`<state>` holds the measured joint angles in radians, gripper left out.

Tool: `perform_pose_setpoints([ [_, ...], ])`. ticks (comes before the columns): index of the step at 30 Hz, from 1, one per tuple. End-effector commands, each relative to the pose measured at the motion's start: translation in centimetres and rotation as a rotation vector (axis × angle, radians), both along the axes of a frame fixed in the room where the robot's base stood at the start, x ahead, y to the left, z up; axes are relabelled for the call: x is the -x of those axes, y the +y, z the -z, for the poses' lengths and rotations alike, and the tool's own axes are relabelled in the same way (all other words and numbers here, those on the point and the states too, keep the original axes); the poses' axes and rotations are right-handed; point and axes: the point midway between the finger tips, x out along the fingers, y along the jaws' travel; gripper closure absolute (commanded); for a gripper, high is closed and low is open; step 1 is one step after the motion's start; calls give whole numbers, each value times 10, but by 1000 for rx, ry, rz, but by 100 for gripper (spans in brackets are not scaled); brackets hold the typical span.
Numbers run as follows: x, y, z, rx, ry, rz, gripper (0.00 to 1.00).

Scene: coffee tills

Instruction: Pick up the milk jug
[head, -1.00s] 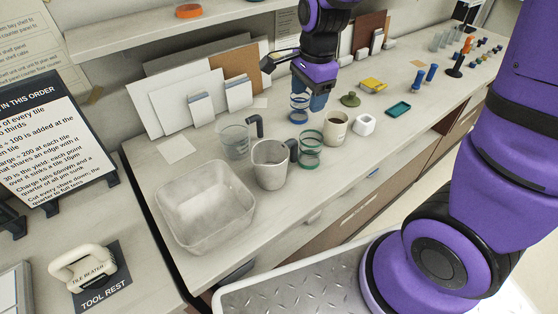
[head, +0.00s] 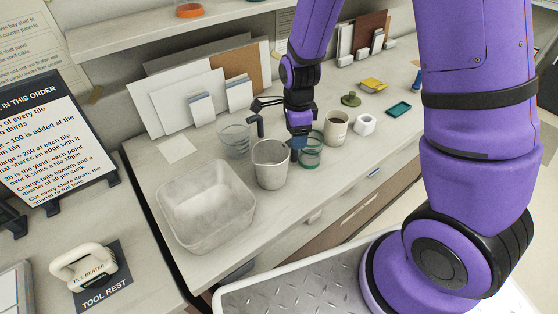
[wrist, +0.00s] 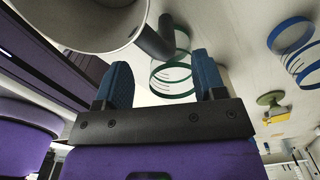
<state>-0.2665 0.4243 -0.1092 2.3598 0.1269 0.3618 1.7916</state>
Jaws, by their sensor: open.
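The milk jug (head: 271,166) is a pale grey pitcher with a dark handle, upright on the counter. In the wrist view the jug (wrist: 85,22) fills the upper left, and its dark handle (wrist: 154,40) points down toward the gap between my fingers. My gripper (head: 300,143) is just right of the jug, by its handle side. In the wrist view my gripper (wrist: 165,80) has its two blue fingers apart with nothing held. In the head view my gripper partly hides the handle.
A green-ringed glass (head: 310,156) stands close to the right of the jug. A clear measuring jug (head: 235,142) is behind left, and a clear tub (head: 205,205) is at left. A cup (head: 336,128) and white holder (head: 364,125) stand to the right. A blue-ringed glass (wrist: 292,38) shows in the wrist view.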

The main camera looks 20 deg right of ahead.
Motion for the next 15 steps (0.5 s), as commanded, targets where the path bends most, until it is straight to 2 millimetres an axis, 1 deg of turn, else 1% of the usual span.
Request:
perform_pose_setpoints([
  [5,-1,-1,18,0,4,2,36],
  [9,-2,-1,36,0,4,0,36],
  [12,-2,-1,45,0,3,0,36],
  [15,-2,-1,50,0,0,0,36],
])
